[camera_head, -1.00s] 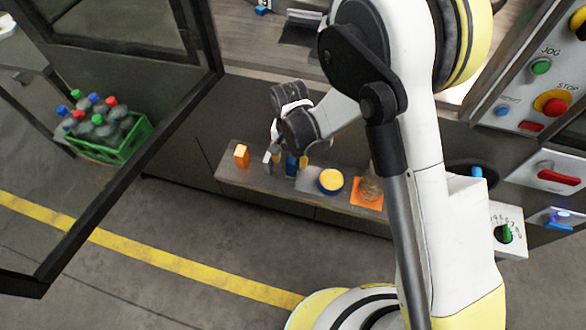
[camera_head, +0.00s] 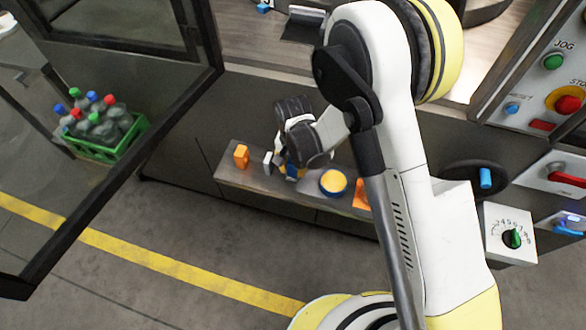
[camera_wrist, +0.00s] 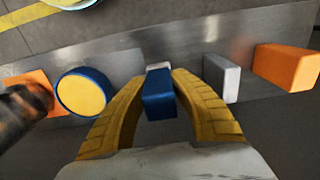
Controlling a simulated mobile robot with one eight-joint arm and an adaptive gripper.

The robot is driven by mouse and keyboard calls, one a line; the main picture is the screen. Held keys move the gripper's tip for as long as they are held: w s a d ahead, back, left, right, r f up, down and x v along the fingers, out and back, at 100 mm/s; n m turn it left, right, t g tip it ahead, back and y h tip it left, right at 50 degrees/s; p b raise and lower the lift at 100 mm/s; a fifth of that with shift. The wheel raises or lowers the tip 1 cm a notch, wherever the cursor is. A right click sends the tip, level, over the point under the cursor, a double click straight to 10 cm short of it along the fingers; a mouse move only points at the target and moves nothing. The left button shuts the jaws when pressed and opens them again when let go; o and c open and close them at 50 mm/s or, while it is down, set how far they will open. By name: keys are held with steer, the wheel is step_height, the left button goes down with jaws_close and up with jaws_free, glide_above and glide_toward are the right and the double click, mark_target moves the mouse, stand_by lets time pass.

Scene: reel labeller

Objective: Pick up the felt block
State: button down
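A blue block with a pale end (camera_wrist: 159,95) stands on the ledge between my gripper's yellow fingers in the wrist view. I take it for the felt block, but its material is hard to tell. My gripper (camera_wrist: 158,76) reaches down around it, with a fingertip close along each side. Whether the fingers press on it is not clear. In the head view the blue block (camera_head: 291,171) shows partly below my gripper (camera_head: 287,162), whose dark wrist hides the rest.
On the ledge (camera_head: 315,193) stand a grey block (camera_wrist: 222,78), an orange block (camera_wrist: 287,66), a round blue tin with a yellow top (camera_wrist: 82,94) and an orange square (camera_wrist: 37,85). A green bottle crate (camera_head: 104,153) is on the left, beyond an open door frame (camera_head: 130,145).

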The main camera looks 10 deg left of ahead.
steer(key=shift+r, duration=0.1)
step_height(320, 180, up, 4)
steer(key=p, duration=0.2)
steer(key=shift+r+p, duration=0.25)
steer(key=shift+p, duration=0.05)
steer(key=s+d+r+p, duration=0.3)
steer(key=s+d+r, duration=0.3)
steer(key=d, duration=0.4)
steer(key=shift+r, duration=0.15)
stand_by(1.0)
